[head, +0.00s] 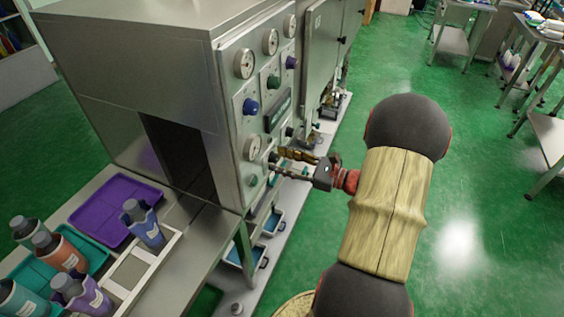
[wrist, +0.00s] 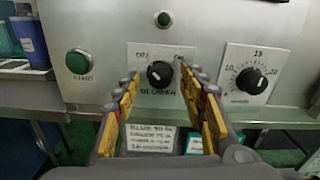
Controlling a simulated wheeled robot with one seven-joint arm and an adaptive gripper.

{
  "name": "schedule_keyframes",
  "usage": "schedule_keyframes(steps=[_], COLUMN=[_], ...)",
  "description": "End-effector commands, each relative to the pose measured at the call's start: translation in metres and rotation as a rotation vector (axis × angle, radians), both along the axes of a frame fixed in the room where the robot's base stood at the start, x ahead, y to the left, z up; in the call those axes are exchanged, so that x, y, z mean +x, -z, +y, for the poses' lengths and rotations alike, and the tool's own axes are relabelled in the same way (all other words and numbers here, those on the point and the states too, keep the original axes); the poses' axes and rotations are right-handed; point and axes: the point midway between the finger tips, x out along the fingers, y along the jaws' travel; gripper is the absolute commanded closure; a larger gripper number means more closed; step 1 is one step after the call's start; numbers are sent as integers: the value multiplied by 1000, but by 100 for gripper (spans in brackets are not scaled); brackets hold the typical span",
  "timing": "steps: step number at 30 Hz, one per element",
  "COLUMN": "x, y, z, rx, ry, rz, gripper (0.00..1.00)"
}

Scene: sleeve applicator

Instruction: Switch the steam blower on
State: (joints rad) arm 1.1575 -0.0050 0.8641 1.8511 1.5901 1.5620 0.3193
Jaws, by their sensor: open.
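In the wrist view, a black rotary knob (wrist: 160,74) sits on a white plate (wrist: 137,60) on the metal panel. Blurred lettering above it looks like OFF at upper left and ON at upper right; the word below is hard to read. My gripper (wrist: 159,71) is open, with one yellow-padded finger at each side of the knob in this view. I cannot tell whether they touch it. In the head view, my gripper (head: 277,162) is at the lower right of the machine's panel (head: 236,107), and its fingers hide what is behind them.
In the wrist view, a green button (wrist: 79,61) is left of the knob, a small green lamp (wrist: 163,18) above, and a numbered dial (wrist: 252,80) right. In the head view, several bottles stand near a purple tray (head: 108,203). Green floor (head: 480,195) is open on the right.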

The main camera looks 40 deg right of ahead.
Motion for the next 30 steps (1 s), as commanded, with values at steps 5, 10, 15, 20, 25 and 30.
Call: schedule_keyframes(steps=[5, 10, 15, 20, 25, 30], x=[0, 0, 0, 0, 0, 0], y=[0, 0, 0, 0, 0, 0], z=[0, 0, 0, 0, 0, 0], rx=[0, 0, 0, 0, 0, 0], ry=[0, 0, 0, 0, 0, 0], rz=[0, 0, 0, 0, 0, 0], gripper=[58, 67, 77, 86, 96, 100])
